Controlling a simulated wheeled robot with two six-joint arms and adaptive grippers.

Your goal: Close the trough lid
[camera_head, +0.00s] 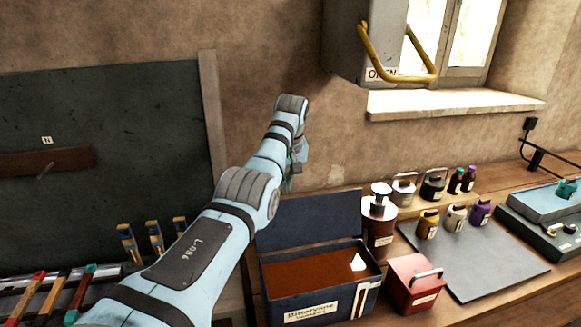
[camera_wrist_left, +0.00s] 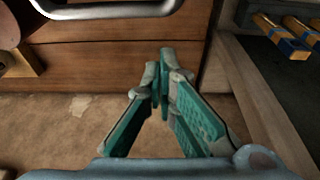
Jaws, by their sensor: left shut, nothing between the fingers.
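The trough (camera_head: 318,307) is a dark blue box with a label on its front, standing on the bench and filled with something reddish brown. Its dark blue lid (camera_head: 315,217) is open, raised at the trough's back edge. My left arm reaches in front of the lid's left end. My left gripper (camera_head: 295,172) is above the lid's top edge, near the wall; I cannot tell whether it touches the lid. In the left wrist view the teal fingers (camera_wrist_left: 165,58) are shut together with nothing between them. My right gripper is not in view.
A canister (camera_head: 379,225) stands right of the lid, and a red handled box (camera_head: 414,285) right of the trough. Several small bottles stand around a grey mat (camera_head: 485,262). A grey cabinet with a yellow handle (camera_head: 372,50) hangs above. Tools (camera_head: 128,243) stand at left.

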